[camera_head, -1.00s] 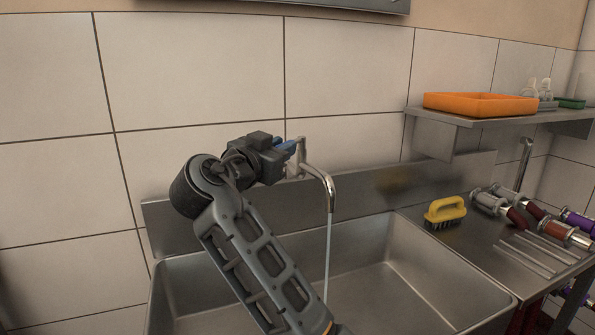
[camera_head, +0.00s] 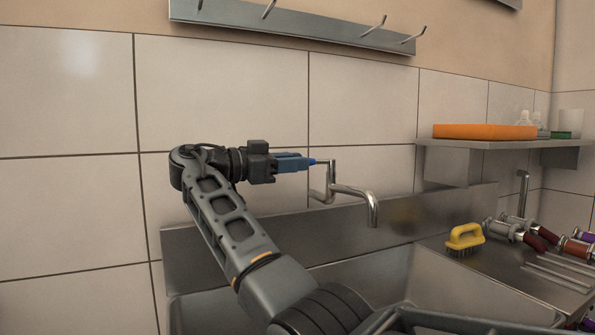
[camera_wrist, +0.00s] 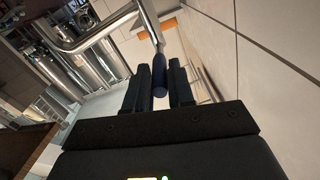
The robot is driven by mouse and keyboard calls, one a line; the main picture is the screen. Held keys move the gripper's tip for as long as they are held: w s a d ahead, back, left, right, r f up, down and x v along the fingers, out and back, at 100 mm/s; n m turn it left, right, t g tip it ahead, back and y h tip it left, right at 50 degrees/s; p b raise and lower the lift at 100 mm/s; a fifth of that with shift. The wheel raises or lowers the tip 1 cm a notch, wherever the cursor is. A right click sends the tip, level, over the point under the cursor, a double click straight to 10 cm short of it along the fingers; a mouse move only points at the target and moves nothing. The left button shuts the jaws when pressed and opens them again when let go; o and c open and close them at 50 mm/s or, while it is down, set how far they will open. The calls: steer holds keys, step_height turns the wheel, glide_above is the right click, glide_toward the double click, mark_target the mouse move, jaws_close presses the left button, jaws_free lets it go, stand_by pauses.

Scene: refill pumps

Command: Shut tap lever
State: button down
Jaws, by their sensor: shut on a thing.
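The steel tap (camera_head: 356,192) stands out from the wall above the sink (camera_head: 450,275), its curved spout pointing down. No water shows below the spout. The tap lever (camera_wrist: 160,76) has a blue grip, seen in the wrist view between my two dark fingers. In the head view the tip of the blue lever grip (camera_head: 315,161) shows at the top of the tap's upright post. My gripper (camera_head: 300,163) reaches the lever from the left and is shut on it. The fingers hide part of the grip.
A yellow brush (camera_head: 464,238) lies on the steel drainboard right of the sink. Several coloured pump parts (camera_head: 540,240) lie further right. A shelf (camera_head: 500,144) with an orange tray (camera_head: 484,131) is above them. A hook rail (camera_head: 290,27) hangs high on the wall.

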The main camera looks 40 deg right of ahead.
steer(key=shift+w+d+f+m+g, duration=0.1)
steer(key=shift+w+m+g, duration=0.15)
steer(key=shift+g, duration=0.25)
steer(key=c, duration=1)
jaws_free()
steer(key=shift+o, duration=0.2)
steer(key=v, duration=0.7)
steer(key=shift+a, duration=0.4)
